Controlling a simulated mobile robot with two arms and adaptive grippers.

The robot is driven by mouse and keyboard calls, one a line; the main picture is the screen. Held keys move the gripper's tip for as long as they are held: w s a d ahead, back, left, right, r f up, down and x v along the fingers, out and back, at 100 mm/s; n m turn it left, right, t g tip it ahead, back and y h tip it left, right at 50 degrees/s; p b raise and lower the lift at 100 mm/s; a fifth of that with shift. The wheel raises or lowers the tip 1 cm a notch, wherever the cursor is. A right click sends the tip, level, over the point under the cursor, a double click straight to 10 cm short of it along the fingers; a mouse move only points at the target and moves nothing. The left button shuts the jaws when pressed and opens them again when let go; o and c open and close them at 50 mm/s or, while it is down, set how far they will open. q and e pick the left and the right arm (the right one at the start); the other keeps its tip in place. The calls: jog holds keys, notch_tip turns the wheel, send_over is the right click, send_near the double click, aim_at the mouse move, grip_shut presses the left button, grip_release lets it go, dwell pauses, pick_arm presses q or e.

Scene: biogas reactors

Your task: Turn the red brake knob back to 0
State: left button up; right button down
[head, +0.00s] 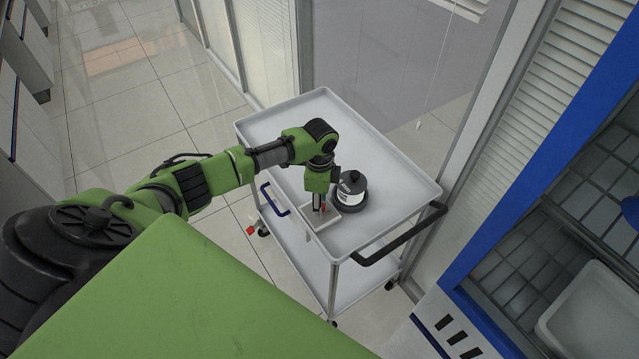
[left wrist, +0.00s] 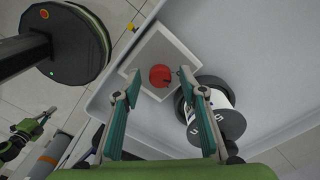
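A round red knob (left wrist: 160,75) sits on a pale square tray or plate (left wrist: 172,45) in the left wrist view. A bit of its red shows beside the fingers in the head view (head: 323,208). Its markings and pointer setting are too small to read. My left gripper (left wrist: 159,80) points down over it, open, with one fingertip on each side of the knob. I see gaps between the fingertips and the knob, and cannot tell its height above the plate.
A black and white cylindrical device (head: 351,191) stands right beside the plate, close to the right finger in the left wrist view. The grey trolley (head: 385,165) has raised rims and a black handle (head: 400,238). Its top is clear behind. A blue-framed cabinet stands at right.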

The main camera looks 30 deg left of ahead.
pick_arm(q)
notch_tip(320, 180, up, 12)
dwell(0.5)
dwell(0.3)
